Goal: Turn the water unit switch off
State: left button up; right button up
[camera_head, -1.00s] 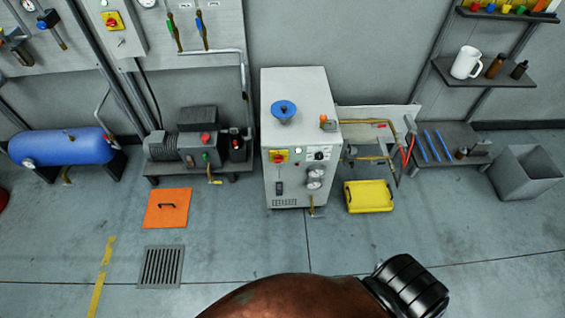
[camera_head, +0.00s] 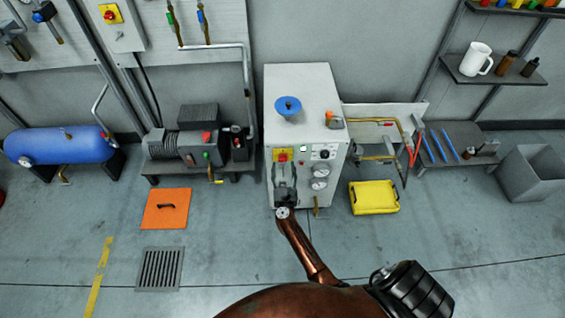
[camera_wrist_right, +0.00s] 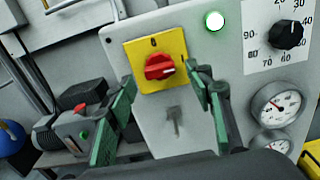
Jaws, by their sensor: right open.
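The water unit is a white cabinet (camera_head: 305,85) with a yellow plate and a red rotary switch (camera_head: 283,156) on its front. In the right wrist view the red switch (camera_wrist_right: 160,66) lies roughly sideways, its white mark toward the right. A 0 is printed at the top of the yellow plate (camera_wrist_right: 178,47). A green lamp (camera_wrist_right: 214,21) beside it is lit. My right gripper (camera_head: 284,168) is in front of the panel, just below the switch. In the wrist view its green-padded fingers (camera_wrist_right: 164,80) are open, one on each side of the switch, with nothing between them gripped. My left gripper is out of view.
A black dial (camera_wrist_right: 287,34) and round gauges (camera_wrist_right: 276,103) sit right of the switch. A pump (camera_head: 195,145) and a blue tank (camera_head: 60,146) stand left of the cabinet. A yellow tray (camera_head: 374,197) lies on the floor to its right. The floor in front is largely clear.

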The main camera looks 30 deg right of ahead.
aim_at(283, 161)
jog(key=shift+x, duration=1.95)
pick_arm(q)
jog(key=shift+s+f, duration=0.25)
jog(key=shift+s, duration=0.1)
pick_arm(e)
jog(key=shift+c, duration=0.5)
jog(key=shift+a, duration=0.1)
jog(key=c, duration=1.1)
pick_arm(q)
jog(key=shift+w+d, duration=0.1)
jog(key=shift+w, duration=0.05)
